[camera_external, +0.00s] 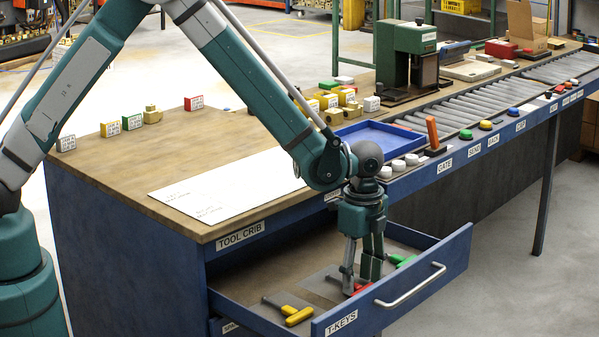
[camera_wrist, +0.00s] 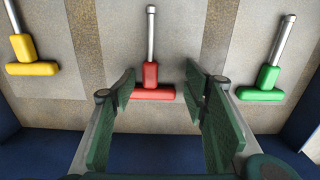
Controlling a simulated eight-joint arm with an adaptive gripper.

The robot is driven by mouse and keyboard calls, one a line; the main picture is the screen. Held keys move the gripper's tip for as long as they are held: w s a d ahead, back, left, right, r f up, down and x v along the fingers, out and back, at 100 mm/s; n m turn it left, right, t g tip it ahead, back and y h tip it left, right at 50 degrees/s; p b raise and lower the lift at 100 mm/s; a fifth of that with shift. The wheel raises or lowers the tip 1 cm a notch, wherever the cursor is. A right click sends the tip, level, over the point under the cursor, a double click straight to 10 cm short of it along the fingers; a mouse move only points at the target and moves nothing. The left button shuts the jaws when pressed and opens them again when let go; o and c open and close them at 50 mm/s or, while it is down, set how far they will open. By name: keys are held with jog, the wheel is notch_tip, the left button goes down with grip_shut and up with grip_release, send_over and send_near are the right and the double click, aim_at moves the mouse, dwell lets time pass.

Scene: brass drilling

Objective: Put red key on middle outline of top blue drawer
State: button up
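The red key (camera_wrist: 151,77) is a T-shaped tool with a red handle and a metal shaft. It lies in the open top blue drawer (camera_external: 452,250), between a yellow key (camera_wrist: 33,59) and a green key (camera_wrist: 263,82). In the external view the red handle (camera_external: 362,288) shows partly behind my fingers. My gripper (camera_wrist: 160,90) is open and points down into the drawer, with one finger on each side of the red handle. Gaps show between handle and fingers. The drawer floor (camera_wrist: 175,30) has lighter and darker bands; I cannot make out a key-shaped outline.
The drawer front, with its metal handle (camera_external: 410,286) and T-KEYS label, stands close to my gripper. The TOOL CRIB worktop edge (camera_external: 205,238) is behind. On the worktop are a white sheet (camera_external: 225,190), a blue tray (camera_external: 380,138) and several small blocks.

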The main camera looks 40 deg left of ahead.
jog(key=shift+r, duration=0.1)
notch_tip(320, 180, up, 12)
jog(key=p, duration=0.2)
jog(key=shift+p, duration=0.3)
dwell(0.5)
jog(key=shift+r, duration=0.1)
dwell(0.4)
